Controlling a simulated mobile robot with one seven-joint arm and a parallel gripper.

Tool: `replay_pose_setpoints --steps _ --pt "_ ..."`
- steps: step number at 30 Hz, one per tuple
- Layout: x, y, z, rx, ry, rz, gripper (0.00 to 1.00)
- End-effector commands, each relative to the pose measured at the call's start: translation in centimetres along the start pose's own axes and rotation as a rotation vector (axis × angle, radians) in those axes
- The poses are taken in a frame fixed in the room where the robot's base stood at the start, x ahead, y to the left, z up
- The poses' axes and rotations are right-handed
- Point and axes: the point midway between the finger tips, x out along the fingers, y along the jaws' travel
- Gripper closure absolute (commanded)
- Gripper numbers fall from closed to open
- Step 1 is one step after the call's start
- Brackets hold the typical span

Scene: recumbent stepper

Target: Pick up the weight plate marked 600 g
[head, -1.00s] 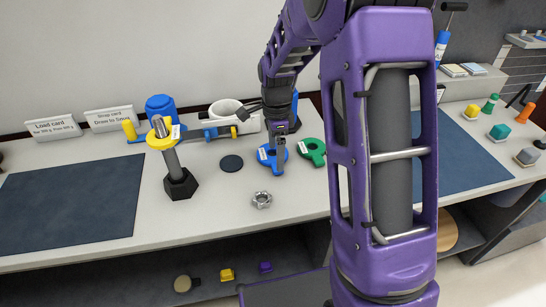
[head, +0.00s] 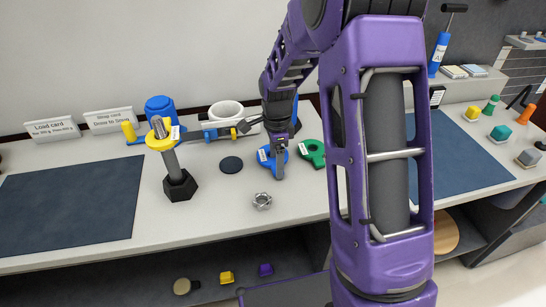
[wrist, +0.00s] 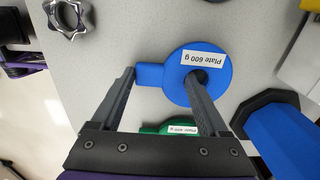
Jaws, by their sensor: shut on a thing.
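The blue weight plate with a short tab (wrist: 222,82) bears a white label reading "Plate 600 g" in the wrist view. In the head view the blue plate (head: 265,157) lies at the counter's middle, partly behind my gripper (head: 280,172). My gripper (wrist: 161,76) is shut on this plate: one fingertip is at its central hole, the other at the end of its tab. Whether the plate is clear of the counter I cannot tell. A green plate (head: 312,152) lies just right of it, and its label is partly hidden in the wrist view.
A black-based post with a yellow collar (head: 159,137) stands to the left. A dark disc (head: 231,165) and a metal star nut (head: 262,201) lie nearby. A dark mat (head: 70,210) covers the left counter.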

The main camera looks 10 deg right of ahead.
Motion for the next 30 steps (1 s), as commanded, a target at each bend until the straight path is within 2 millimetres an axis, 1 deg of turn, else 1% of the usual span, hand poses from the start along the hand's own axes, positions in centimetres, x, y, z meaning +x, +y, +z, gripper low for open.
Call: replay_pose_setpoints --steps 11,14,17,24,27,30 --pt "-0.2 -0.1 0.0 0.000 0.000 -0.003 1.00" --pt "-0.8 -0.1 0.0 0.000 0.000 -0.004 1.00" --pt "-2.2 -0.2 0.0 0.001 0.000 -0.007 1.00" --pt "-6.9 -0.2 0.0 -0.001 0.001 -0.007 1.00" --pt "-8.4 -0.2 0.0 0.001 0.000 -0.007 1.00" --pt "-9.5 -0.1 0.0 0.001 0.000 -0.005 1.00"
